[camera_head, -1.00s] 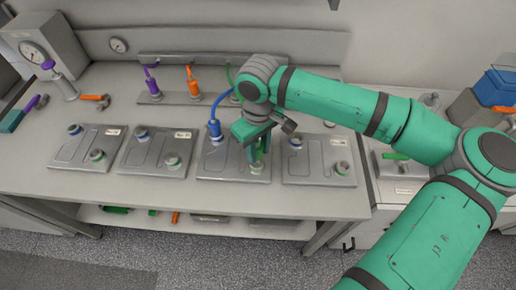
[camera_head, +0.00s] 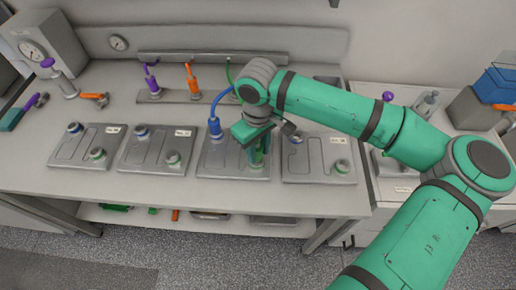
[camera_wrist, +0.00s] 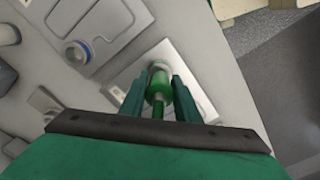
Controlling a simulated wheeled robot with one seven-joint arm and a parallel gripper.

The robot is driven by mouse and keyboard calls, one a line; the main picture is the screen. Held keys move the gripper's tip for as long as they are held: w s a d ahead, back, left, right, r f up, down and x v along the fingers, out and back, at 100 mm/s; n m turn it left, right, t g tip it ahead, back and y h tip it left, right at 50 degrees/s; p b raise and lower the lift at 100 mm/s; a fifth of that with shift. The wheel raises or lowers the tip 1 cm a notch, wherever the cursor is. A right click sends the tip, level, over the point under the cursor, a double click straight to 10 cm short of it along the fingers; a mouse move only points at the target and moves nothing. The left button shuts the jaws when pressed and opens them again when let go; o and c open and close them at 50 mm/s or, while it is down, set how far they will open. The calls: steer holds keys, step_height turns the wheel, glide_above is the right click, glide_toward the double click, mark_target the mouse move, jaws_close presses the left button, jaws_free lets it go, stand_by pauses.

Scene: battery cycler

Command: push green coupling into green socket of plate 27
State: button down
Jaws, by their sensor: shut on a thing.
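My gripper (camera_head: 257,155) is shut on the green coupling, over the front right corner of the third plate from the left (camera_head: 212,170). The wrist view shows the green coupling (camera_wrist: 158,92) between the two fingers, its end at a pale round socket (camera_wrist: 158,66). I cannot tell how deep it sits in it. A blue coupling (camera_head: 215,128) with a blue hose stands upright at the same plate's back left. In the head view my gripper largely hides the green coupling and its socket. The plate's number cannot be read.
Other plates lie on both sides: two to the left (camera_head: 150,160) and one to the right (camera_head: 310,175), each with a blue-ringed and a green-ringed socket. Purple (camera_head: 151,80) and orange (camera_head: 191,80) couplings stand on a rail behind. An orange-handled valve (camera_head: 96,98) is at the left.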

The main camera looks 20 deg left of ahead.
steer(key=shift+f, duration=0.15)
steer(key=shift+f, duration=0.3)
steer(key=shift+f, duration=0.5)
stand_by(0.7)
steer(key=c, duration=1.3)
jaws_free()
steer(key=shift+o, duration=0.7)
steer(key=shift+o, duration=1.4)
